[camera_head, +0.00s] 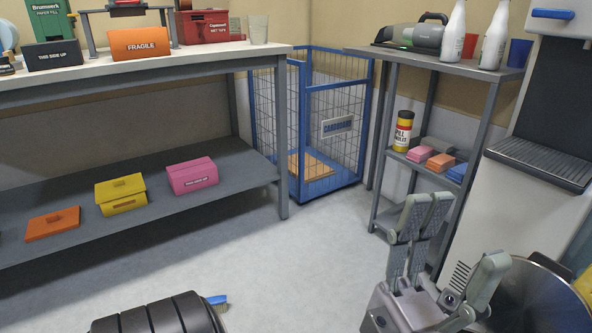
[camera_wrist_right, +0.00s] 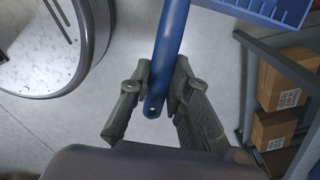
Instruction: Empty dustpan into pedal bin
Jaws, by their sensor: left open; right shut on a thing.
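My left gripper (camera_head: 458,240) is open and empty in the head view, fingers pointing up, at the lower right. Beside it, partly hidden by it, is the round steel lid of the pedal bin (camera_head: 545,300). The bin's round grey top also shows at the upper left of the right wrist view (camera_wrist_right: 35,60). My right gripper (camera_wrist_right: 150,95) is shut on the blue handle of the dustpan (camera_wrist_right: 268,8). The dustpan's pan is cut off by the top edge of that view. Its contents cannot be seen.
A grey shelf rack (camera_head: 385,130) with cardboard boxes (camera_wrist_right: 285,80) low down stands at the right. A blue wire cage (camera_head: 308,120) and long workbench (camera_head: 260,185) stand behind. The middle floor is clear.

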